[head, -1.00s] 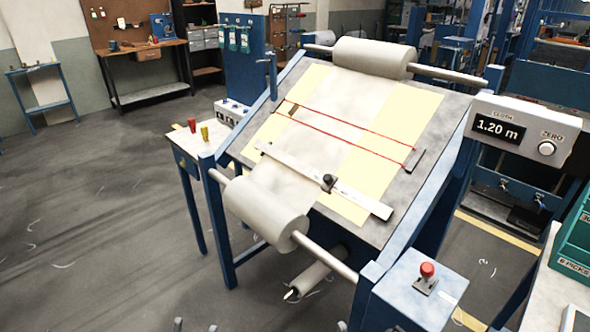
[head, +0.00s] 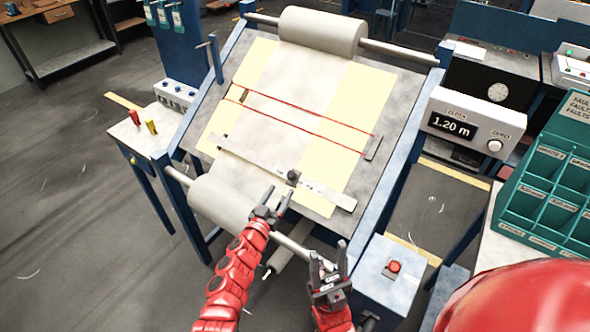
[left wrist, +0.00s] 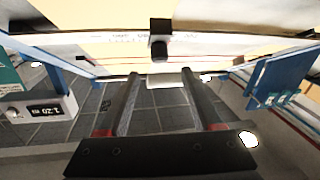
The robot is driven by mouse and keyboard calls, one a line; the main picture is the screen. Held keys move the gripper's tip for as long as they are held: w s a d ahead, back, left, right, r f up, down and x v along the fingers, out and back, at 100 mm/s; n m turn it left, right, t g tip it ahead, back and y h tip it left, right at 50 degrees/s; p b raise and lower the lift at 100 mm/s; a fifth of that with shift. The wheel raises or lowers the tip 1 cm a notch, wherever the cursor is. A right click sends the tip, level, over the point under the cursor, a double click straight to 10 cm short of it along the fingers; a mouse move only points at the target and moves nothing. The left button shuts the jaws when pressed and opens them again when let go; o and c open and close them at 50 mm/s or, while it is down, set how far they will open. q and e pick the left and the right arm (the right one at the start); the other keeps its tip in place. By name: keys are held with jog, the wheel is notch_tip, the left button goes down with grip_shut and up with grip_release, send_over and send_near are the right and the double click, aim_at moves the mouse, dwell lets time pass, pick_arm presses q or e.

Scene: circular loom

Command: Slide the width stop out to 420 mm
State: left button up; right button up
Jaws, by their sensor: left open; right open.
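The width stop (head: 293,177) is a small dark block with a knob on the pale ruler bar (head: 250,157), which lies slanted across the lower part of the inspection board. It also shows in the left wrist view (left wrist: 160,47), top centre, beyond the fingertips. My left gripper (head: 277,198) is open and empty, just below and left of the stop and apart from it, over the lower cloth roll. Its two fingers (left wrist: 161,80) are spread in the left wrist view. My right gripper (head: 328,258) is open and empty, lower right, beside the roll's bar. The bar's scale marks are too small to read.
The lower cloth roll (head: 222,208) lies in front of the board. A blue box with a red button (head: 394,266) stands at lower right. A display (head: 452,125) reads 1.20 m. A green compartment rack (head: 548,185) stands at right.

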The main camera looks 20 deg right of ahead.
aim_at(294, 170)
pick_arm(q)
jog(key=b+x, duration=0.5)
jog(key=x, duration=0.2)
jog(key=b+x, duration=0.3)
jog(key=shift+w+d+f+b, duration=0.15)
jog(key=shift+d+f+b, duration=0.05)
jog(key=shift+f+b, duration=0.15)
jog(key=shift+w+d+r+b, duration=0.15)
jog(key=shift+w+d+b, duration=0.3)
jog(key=shift+b, duration=0.2)
jog(key=shift+w+d+r, duration=0.1)
jog(key=shift+w+r, duration=0.1)
jog(key=shift+r, duration=0.05)
grip_shut()
